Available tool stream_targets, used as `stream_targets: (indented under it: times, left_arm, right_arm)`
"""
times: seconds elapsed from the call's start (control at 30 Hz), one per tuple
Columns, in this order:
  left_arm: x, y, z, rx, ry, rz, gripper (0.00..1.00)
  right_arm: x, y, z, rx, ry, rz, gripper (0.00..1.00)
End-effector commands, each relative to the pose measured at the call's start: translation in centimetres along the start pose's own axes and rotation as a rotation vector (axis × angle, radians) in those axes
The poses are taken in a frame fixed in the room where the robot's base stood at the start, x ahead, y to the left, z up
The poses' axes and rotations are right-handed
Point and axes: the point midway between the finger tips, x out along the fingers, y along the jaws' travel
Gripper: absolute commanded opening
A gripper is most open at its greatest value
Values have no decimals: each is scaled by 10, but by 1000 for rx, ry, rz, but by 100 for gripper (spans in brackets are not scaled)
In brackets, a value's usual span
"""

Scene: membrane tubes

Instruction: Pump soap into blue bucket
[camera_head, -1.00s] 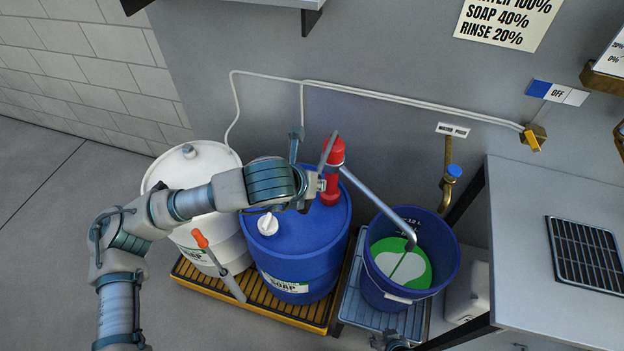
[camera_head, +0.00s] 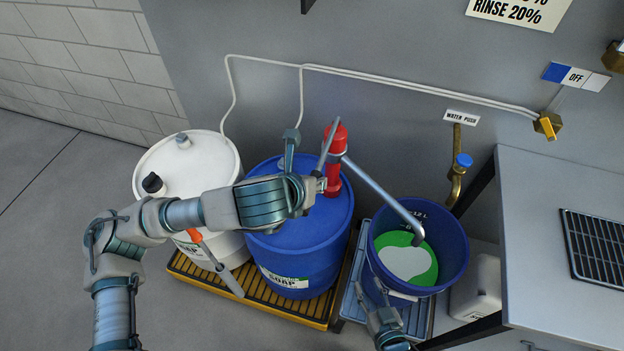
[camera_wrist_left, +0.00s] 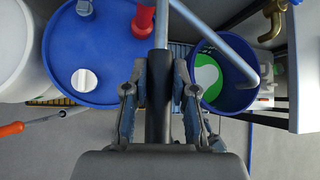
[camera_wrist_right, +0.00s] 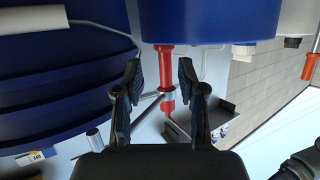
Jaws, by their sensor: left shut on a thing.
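The blue bucket (camera_head: 445,265) stands right of the drums, with green soap (camera_head: 430,268) around a pale patch inside. The blue soap drum (camera_head: 290,245) carries a red pump (camera_head: 334,160) with a grey spout (camera_head: 385,200) ending over the bucket. My left gripper (camera_head: 318,182) is beside the pump; in the left wrist view (camera_wrist_left: 158,90) its fingers are shut on the grey pump handle (camera_wrist_left: 161,30). My right gripper (camera_head: 382,302) is at the bucket's near left side. In the right wrist view (camera_wrist_right: 160,85) its fingers are apart and empty, with the red pump visible beyond.
A white drum (camera_head: 200,160) stands at left; both drums share a yellow-edged grate (camera_head: 250,301). The bucket sits on a blue grate (camera_head: 350,308). A brass tap (camera_head: 456,182) is behind the bucket. A grey counter (camera_head: 530,220) bounds the right, with a white jug (camera_head: 486,290) beneath.

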Motion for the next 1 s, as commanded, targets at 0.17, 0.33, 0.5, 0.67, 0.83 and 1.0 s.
stream_targets:
  times: [0.17, 0.33, 0.5, 0.67, 0.83, 1.0]
  left_arm:
    - [2, -1, -4, 4, 10, -2, 29]
    - [1, 0, -3, 3, 7, -1, 52]
    - [1, 0, -2, 1, 4, -1, 52]
    - [-7, 0, 0, 2, 1, -2, 52]
    - [-39, 0, 0, 2, -1, -2, 52]
    - [-77, 0, 0, 2, 0, -3, 52]
  right_arm:
    - [2, 0, 1, 1, -3, 0, 40]
    - [2, 1, 1, 1, -4, 1, 40]
    - [2, 1, 1, 1, -4, 1, 40]
    - [0, 0, 0, 0, -2, -1, 40]
    - [0, 0, 0, 0, -2, 0, 40]
    - [0, 0, 0, 0, -2, 0, 40]
